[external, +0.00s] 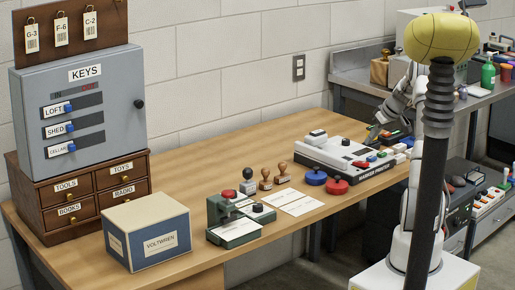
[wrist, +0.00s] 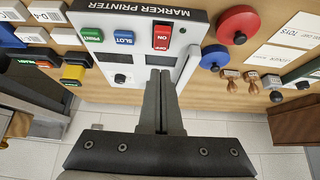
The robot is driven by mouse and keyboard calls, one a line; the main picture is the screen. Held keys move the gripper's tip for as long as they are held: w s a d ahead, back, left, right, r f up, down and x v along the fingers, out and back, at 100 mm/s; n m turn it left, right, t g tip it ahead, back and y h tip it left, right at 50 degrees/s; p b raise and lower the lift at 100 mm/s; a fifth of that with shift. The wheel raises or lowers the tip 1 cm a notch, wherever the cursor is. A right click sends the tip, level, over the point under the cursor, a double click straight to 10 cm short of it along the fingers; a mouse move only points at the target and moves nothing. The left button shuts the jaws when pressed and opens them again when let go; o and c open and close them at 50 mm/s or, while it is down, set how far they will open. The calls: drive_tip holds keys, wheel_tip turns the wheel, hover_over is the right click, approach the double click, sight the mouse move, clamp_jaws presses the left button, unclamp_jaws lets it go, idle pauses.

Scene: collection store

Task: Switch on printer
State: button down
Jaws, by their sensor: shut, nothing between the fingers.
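The marker printer (external: 325,152) is a white, low box with a dark lettered front edge, on the wooden table right of centre. In the wrist view the printer (wrist: 120,72) fills the top middle. Its red ON switch (wrist: 162,38) lies beside a blue SLOT button (wrist: 124,38) and a green PRINT button (wrist: 91,35). I cannot tell whether the switch is pressed or lit. My gripper (wrist: 159,72) is shut and empty, its tips over the printer, just below the red switch in the picture. In the external view my gripper (external: 374,133) is at the printer's back right.
Red and blue round pads (external: 316,177), stamps (external: 265,180), paper cards and a green press (external: 232,222) lie left of the printer. A key cabinet (external: 85,105) and Voltwren box (external: 147,232) stand farther left.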

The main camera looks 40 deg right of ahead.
sight(366, 162)
drive_tip(key=f, duration=0.2)
drive_tip(key=w+f, duration=0.1)
drive_tip(key=f, duration=0.1)
drive_tip(key=shift+f+b, duration=0.3)
drive_tip(key=shift+s+f, duration=0.15)
drive_tip(key=shift+f, duration=0.65)
drive_tip(key=shift+f+b, duration=0.1)
drive_tip(key=shift+b, duration=0.25)
drive_tip(key=shift+s+f+b, duration=0.1)
drive_tip(key=shift+f+b, duration=0.25)
drive_tip(key=shift+b, duration=0.7)
drive_tip(key=t+b, duration=0.1)
drive_tip(key=b, duration=0.2)
drive_tip(key=shift+s+f, duration=0.1)
drive_tip(key=shift+f, duration=0.25)
drive_tip(key=shift+r, duration=0.55)
drive_tip(key=shift+r, duration=0.6)
